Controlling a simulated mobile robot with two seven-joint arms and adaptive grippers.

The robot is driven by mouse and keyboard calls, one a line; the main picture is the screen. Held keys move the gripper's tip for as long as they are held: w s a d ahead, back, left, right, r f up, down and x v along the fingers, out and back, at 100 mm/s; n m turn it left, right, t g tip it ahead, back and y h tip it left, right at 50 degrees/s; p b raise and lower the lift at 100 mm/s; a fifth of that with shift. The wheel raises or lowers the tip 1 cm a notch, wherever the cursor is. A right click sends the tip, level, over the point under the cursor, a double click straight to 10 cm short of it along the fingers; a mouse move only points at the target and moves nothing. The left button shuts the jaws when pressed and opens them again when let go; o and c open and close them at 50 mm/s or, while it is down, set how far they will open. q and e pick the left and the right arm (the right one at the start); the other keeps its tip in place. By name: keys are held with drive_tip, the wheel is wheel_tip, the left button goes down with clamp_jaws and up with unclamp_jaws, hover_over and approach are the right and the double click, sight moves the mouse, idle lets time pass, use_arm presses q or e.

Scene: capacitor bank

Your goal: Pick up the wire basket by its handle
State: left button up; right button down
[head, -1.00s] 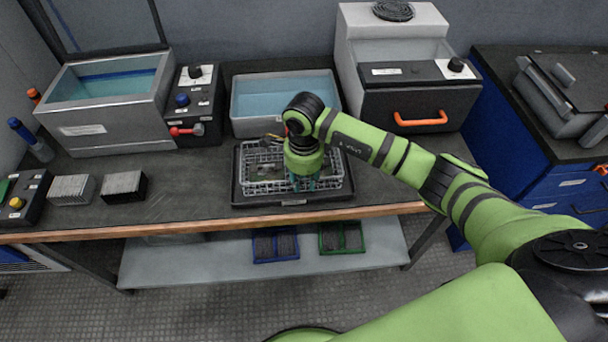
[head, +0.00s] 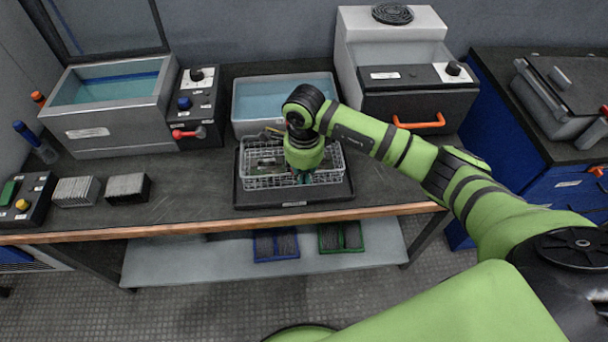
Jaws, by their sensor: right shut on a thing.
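The wire basket (head: 262,182) is a silver mesh box at the middle of the bench, with some small parts inside. It is over a black tray (head: 262,201), and looks raised slightly above it. My right gripper (head: 304,178) points down at the basket's middle from above and is shut on its handle. The handle itself is mostly hidden behind the gripper and wrist. My left gripper is out of view.
A grey tub of water (head: 284,97) stands right behind the basket. A larger tank (head: 115,95) and a control box (head: 194,103) are at left. A machine with an orange handle (head: 420,124) stands at right.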

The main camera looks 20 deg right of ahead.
wheel_tip(320, 180, up, 7)
drive_tip(key=p, duration=0.4)
idle(0.5)
